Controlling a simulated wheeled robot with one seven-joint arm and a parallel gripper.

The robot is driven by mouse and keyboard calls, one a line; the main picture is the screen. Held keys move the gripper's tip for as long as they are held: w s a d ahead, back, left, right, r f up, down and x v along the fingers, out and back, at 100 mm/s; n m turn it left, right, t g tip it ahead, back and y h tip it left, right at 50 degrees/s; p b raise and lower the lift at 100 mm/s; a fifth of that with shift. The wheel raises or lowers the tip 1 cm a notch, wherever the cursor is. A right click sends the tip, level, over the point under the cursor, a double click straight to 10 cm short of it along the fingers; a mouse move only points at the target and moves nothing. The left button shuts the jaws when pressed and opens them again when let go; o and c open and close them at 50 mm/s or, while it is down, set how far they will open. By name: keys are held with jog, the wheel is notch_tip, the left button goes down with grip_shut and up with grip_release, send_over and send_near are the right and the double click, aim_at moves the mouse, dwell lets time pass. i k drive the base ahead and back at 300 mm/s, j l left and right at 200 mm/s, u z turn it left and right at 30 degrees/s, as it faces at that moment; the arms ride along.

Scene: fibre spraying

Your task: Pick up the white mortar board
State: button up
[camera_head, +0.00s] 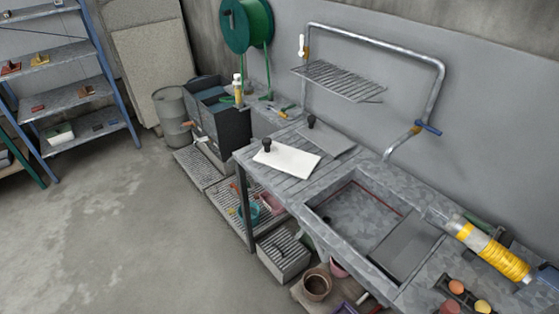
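The white mortar board (290,161) is a flat pale plate with a dark upright knob handle (267,146) near its left corner. It lies on the slatted left part of the metal sink bench, close to the bench's front edge. A similar grey board (328,141) with a dark knob lies just behind it, towards the wall. My gripper does not show in this view, so its state and place are hidden.
A sink basin (345,222) is right of the boards. A wire rack (338,80) and a bent pipe (440,85) stand above and behind. A yellow-wound cylinder (492,252) lies at right. Crates and pots fill the space below. The floor (120,235) at left is clear.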

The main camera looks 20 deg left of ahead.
aim_at(296, 162)
jog(key=u, duration=1.05)
